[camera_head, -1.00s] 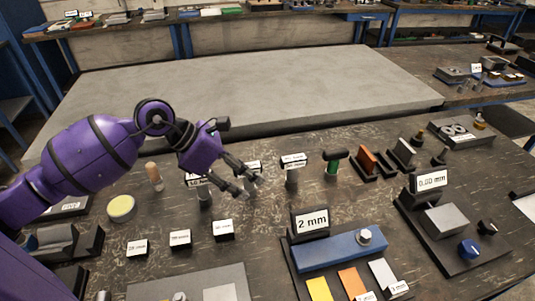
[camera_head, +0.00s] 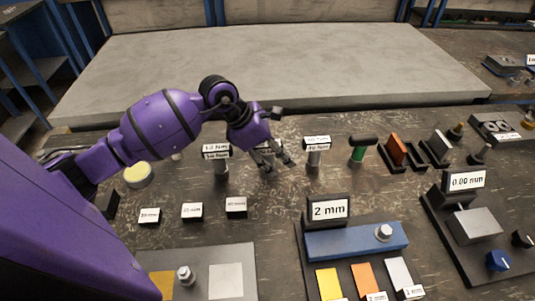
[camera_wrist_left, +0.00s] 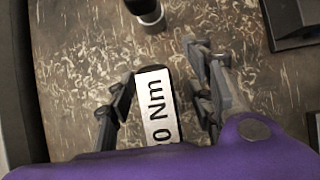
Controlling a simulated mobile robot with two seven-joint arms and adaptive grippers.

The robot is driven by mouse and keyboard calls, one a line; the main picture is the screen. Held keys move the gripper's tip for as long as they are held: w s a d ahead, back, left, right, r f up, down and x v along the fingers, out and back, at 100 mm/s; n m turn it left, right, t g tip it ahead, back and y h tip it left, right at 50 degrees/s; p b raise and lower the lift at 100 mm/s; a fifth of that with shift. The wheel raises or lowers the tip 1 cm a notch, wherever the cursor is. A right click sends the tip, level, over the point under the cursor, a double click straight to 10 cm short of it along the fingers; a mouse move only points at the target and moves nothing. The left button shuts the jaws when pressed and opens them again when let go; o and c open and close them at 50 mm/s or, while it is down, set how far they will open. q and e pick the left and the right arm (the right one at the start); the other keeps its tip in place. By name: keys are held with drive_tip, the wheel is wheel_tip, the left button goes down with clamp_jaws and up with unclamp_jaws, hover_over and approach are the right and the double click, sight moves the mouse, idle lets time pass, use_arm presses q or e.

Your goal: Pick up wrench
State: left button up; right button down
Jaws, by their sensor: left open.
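No plain wrench shape shows clearly; the likeliest are upright metal posts with Nm labels. One such post (camera_head: 221,168) stands left of my left gripper (camera_head: 276,158), and another labelled post (camera_head: 314,158) stands to its right. A third label behind the gripper is mostly hidden. In the left wrist view a white label reading "0 Nm" (camera_wrist_left: 158,105) lies between the two open fingers of my left gripper (camera_wrist_left: 160,112). I cannot tell whether the fingers touch it. My right gripper is not in view.
A green T-handled tool (camera_head: 359,152) and an orange block (camera_head: 396,150) stand farther right. A "2 mm" fixture (camera_head: 355,240) and a "0.00 mm" gauge (camera_head: 474,226) sit in front. Small labelled blocks (camera_head: 192,212) lie nearer. A grey slab (camera_head: 290,75) is bare behind.

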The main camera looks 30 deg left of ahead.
use_arm(q)
clamp_jaws()
idle(0.7)
